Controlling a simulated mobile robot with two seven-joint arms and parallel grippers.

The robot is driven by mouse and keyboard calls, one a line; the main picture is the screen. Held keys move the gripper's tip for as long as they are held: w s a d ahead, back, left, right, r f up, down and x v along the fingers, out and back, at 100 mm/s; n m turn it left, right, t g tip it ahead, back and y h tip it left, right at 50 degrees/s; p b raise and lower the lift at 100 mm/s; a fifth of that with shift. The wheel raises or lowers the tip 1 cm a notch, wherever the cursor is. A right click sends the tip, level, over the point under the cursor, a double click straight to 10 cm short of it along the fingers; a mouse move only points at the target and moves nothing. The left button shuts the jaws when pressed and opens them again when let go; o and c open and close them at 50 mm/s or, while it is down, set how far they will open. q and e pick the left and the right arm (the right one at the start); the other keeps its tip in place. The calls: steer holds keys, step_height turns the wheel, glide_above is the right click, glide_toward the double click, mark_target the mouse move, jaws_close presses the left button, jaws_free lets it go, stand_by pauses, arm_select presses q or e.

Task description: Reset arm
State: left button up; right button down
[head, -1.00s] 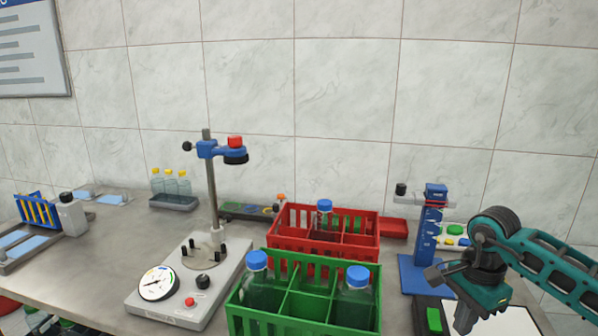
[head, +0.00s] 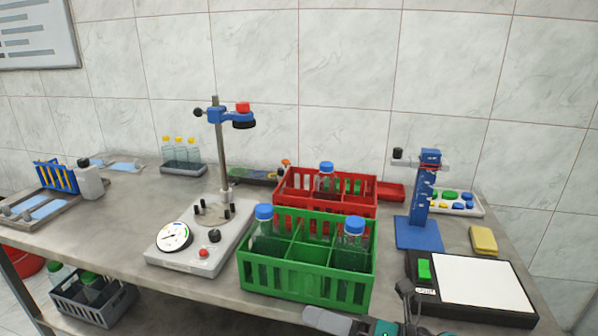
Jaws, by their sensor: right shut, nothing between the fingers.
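My right gripper (head: 345,322) shows only in part at the bottom edge of the head view, in front of the green crate. Its grey and teal parts are cut off by the frame. It is shut with nothing held. My left gripper is not in view. The green crate (head: 300,279) holds blue-capped bottles, one at the left (head: 264,234) and one at the right (head: 352,248). The red crate (head: 330,207) behind it holds a blue-capped bottle (head: 325,178).
The capping stand (head: 220,150) with its dial base is left of the crates. A blue stand (head: 424,205), a black-framed white pad (head: 482,281) and a yellow sponge (head: 484,240) are at right. A grey crate (head: 100,308) is below the table.

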steer(key=d+f+m+t+h, duration=0.3)
steer(key=d+m+t+h, duration=0.15)
steer(key=m, duration=0.65)
steer(key=d+f+m+t+h, duration=0.3)
steer(key=f+m+t+h, duration=0.15)
steer(key=m, duration=0.65)
steer(key=s+d+f+m+g+h, duration=0.2)
steer(key=s+d+f+m+h, duration=0.1)
steer(key=s+f+m, duration=0.2)
steer(key=s+d+f+m+g+h, duration=0.2)
steer(key=s+d+f+m+h, duration=0.1)
steer(key=s+f+m, duration=0.3)
step_height(320, 180, down, 2)
steer(key=m, duration=0.3)
steer(key=shift+d+h, duration=0.3)
steer(key=shift+d, duration=0.1)
steer(key=shift+s, duration=0.1)
